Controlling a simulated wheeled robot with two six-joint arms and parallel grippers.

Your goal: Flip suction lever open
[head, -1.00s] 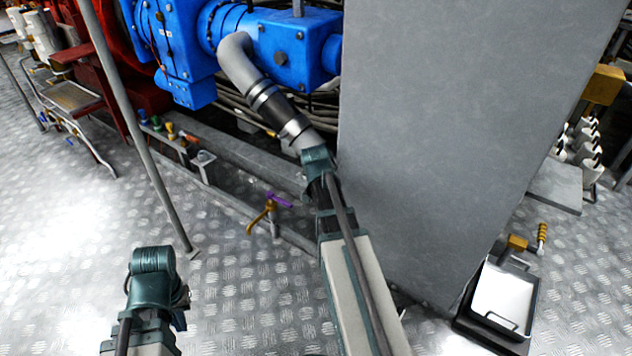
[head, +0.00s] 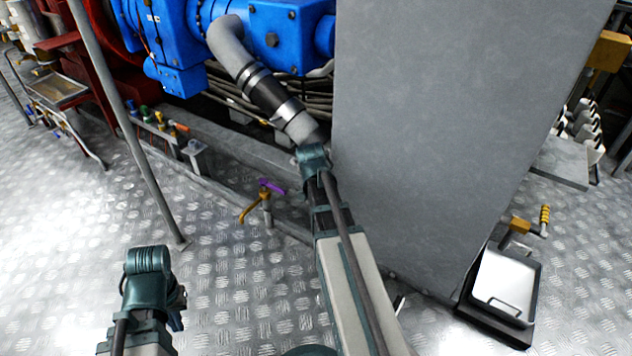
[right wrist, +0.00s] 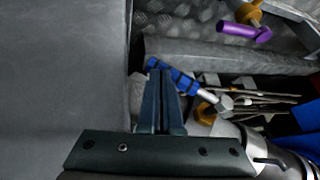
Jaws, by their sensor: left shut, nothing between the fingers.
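In the head view a purple lever (head: 271,186) sits on a brass tap (head: 251,207) low beside the skid rail; the lever also shows in the right wrist view (right wrist: 243,32). The right wrist view also shows a blue-handled lever (right wrist: 172,75) with a steel shaft. I cannot tell which lever is the suction one. My right gripper's fingers (right wrist: 162,78) are close together, with tips over the blue handle; contact is unclear. In the head view my right gripper is hidden beyond its arm. My left gripper (head: 176,318), at the lower left, is shut and empty, away from the levers and mostly hidden.
A tall grey cabinet (head: 435,130) stands right beside my right arm. A grey pipe (head: 262,88) drops from the blue machine (head: 265,35). A thin post (head: 128,120) stands at left. A tray (head: 503,283) lies at lower right. The patterned floor at left is open.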

